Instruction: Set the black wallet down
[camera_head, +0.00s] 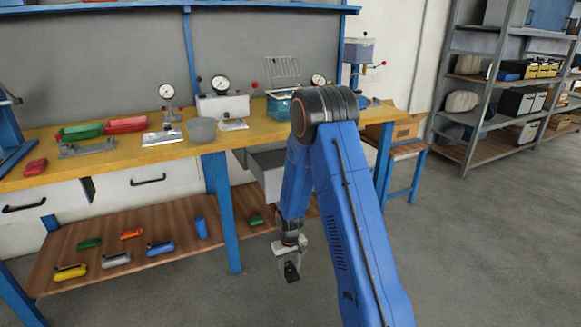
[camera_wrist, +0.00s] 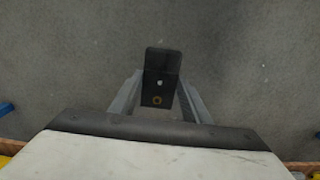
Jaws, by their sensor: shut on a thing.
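My gripper (camera_head: 290,262) is low over the grey floor, to the right of the bench's lower shelf. It is shut on a small dark thing, the black wallet (camera_head: 292,272). In the wrist view the black wallet (camera_wrist: 163,72) stands out between the two fingers of my gripper (camera_wrist: 160,92). It shows a small pale mark and a yellowish ring. Bare floor lies behind it, and I cannot tell exactly how high it is held.
The yellow-topped workbench (camera_head: 110,160) carries gauges and red and green trays. Its wooden lower shelf (camera_head: 180,225) holds several coloured items and ends left of my gripper. A blue bench leg (camera_head: 222,215) stands nearby. Open floor (camera_head: 480,250) lies to the right.

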